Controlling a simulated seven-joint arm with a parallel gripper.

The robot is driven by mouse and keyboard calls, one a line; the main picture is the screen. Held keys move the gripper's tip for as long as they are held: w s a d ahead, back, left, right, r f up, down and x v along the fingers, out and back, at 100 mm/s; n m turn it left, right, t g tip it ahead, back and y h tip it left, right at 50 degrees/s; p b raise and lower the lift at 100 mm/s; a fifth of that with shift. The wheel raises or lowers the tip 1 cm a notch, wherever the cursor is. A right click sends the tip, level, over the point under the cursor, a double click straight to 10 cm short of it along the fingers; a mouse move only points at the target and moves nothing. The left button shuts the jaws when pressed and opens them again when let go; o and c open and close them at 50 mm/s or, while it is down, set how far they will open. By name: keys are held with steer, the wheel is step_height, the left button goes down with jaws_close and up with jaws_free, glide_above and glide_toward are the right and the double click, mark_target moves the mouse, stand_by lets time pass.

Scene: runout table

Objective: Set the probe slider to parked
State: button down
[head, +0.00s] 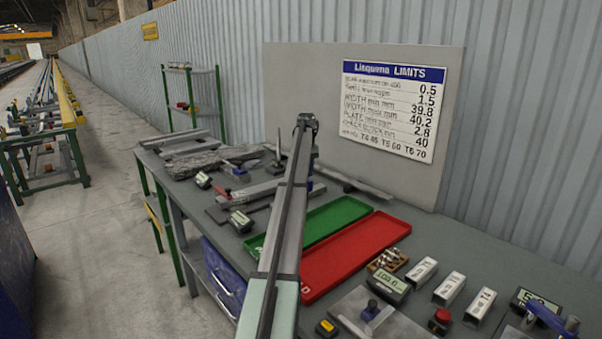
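I cannot make out for certain which part is the probe slider. A blue device (549,318) at the right edge is cut off by the frame. My arm rises from the bottom middle and reaches over the bench. Its far end bends down behind the long link. My gripper's fingers are hidden there, so their opening and anything between them do not show.
A green tray (337,217) and a red tray (367,245) lie mid-bench (500,262). Nearby are a display (388,286), several marked metal blocks (450,289) and a red button (440,318). Gauges and metal bars crowd the far left. A limits board (395,105) stands behind.

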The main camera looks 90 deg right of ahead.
steer(key=s+d, duration=0.4)
steer(key=d, duration=0.1)
steer(key=shift+s, duration=0.35)
steer(key=shift+s+d, duration=0.2)
steer(key=shift+s, duration=0.1)
steer(key=c, duration=0.8)
jaws_free()
steer(key=shift+r, duration=0.1)
step_height(320, 180, up, 14)
steer(key=shift+f, duration=0.2)
